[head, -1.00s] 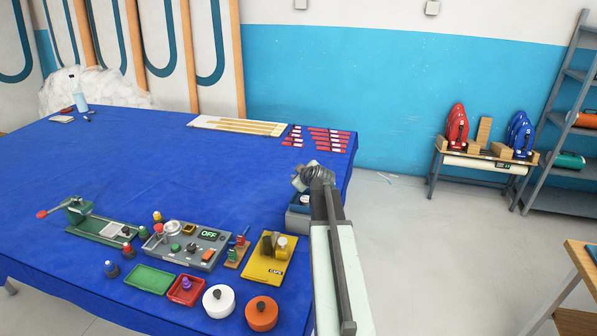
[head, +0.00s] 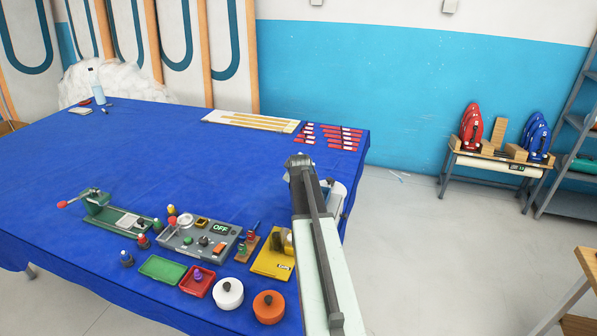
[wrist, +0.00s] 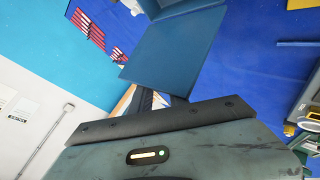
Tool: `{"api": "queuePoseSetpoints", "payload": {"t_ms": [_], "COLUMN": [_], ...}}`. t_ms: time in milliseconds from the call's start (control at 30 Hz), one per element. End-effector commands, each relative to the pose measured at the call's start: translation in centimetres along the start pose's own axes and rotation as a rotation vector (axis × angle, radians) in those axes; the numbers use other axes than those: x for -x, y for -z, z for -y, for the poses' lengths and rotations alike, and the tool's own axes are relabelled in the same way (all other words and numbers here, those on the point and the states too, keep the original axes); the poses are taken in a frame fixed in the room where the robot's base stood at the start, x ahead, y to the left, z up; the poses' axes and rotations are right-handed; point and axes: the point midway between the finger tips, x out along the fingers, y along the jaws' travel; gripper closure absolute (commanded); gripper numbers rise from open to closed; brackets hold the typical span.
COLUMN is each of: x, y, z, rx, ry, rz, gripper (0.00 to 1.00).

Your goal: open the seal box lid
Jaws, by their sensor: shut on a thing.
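The seal box (head: 334,194) stands at the table's right edge in the head view, mostly hidden behind my arm. In the wrist view a flat blue panel (wrist: 172,48), which looks like its lid, sits tilted right in front of my gripper. A second blue face (wrist: 175,8) shows beyond it at the top. My gripper (wrist: 160,99) is shut at the panel's near edge. The exact contact is hidden by my wrist housing. In the head view my gripper end is hidden by my own arm, so how far the lid is raised cannot be told there.
Left of my arm stand a yellow stand (head: 272,264), a grey panel reading OFF (head: 205,240), a red tray (head: 197,283), a white round pot (head: 228,293) and an orange one (head: 268,307). Red-and-white strips (head: 342,138) lie behind.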

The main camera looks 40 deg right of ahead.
Motion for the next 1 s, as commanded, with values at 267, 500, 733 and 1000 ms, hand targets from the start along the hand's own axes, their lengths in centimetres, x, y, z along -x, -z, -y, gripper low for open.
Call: {"api": "queuePoseSetpoints", "payload": {"t_ms": [267,500,733,1000], "x": [-0.43,-0.48,-0.49,-0.49], "y": [0.03,-0.04,-0.13,-0.18], "z": [0.68,0.65,0.6,0.39], "rx": [-0.005,-0.005,-0.005,-0.006], "ry": [0.01,0.009,0.009,0.005], "rz": [0.005,0.007,0.007,0.007], "gripper": [1.0,1.0,1.0,0.59]}}
